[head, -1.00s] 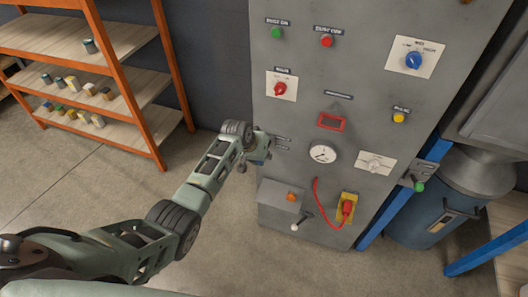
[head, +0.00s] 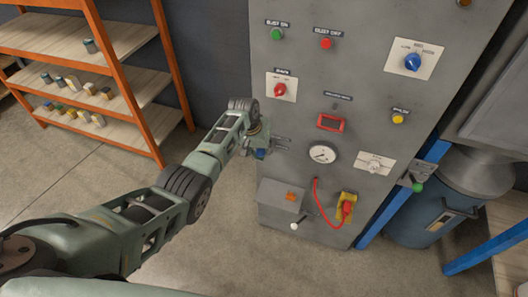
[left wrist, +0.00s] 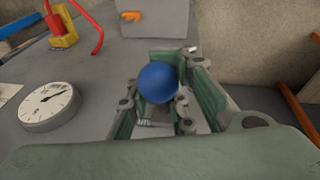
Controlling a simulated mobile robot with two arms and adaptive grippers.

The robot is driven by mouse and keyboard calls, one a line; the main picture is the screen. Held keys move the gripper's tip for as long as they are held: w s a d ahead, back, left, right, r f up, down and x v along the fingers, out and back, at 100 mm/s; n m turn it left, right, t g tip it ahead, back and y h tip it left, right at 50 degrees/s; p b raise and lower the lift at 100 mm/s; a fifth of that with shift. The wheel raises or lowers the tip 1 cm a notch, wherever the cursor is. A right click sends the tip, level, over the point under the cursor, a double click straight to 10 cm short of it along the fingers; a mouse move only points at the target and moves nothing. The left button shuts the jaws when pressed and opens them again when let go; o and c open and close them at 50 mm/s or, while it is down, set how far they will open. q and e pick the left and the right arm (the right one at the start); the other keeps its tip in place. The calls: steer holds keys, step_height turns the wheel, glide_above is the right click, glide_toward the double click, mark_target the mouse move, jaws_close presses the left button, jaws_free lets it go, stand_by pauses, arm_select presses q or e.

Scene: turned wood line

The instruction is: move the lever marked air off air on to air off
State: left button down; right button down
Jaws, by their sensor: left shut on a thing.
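The lever's blue ball knob (left wrist: 158,82) sits between the fingers of my left gripper (left wrist: 160,95) in the left wrist view, and the gripper is shut on it. In the head view my left gripper (head: 262,148) is at the left edge of the grey panel, with a bit of the blue knob (head: 260,154) showing below it. The lever's shaft is hidden by the fingers. Small label plates (head: 281,143) are beside the gripper, too small to read. My right gripper is not in view.
A white-knobbed lever (head: 294,226) and a red cable (head: 316,195) are below. An orange shelf rack (head: 130,100) stands left; floor between is free.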

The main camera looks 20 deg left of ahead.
arm_select(q)
steer(key=shift+w+a+r, duration=0.15)
steer(key=shift+w+r, duration=0.45)
steer(key=shift+r, duration=0.05)
steer(key=c, duration=2.2)
jaws_free()
steer(key=o, duration=0.4)
steer(key=shift+s, duration=0.25)
steer(key=shift+o, duration=0.3)
steer(key=shift+s+f, duration=0.1)
steer(key=shift+f, duration=0.1)
steer(key=v, duration=1.2)
steer(key=shift+s, duration=0.15)
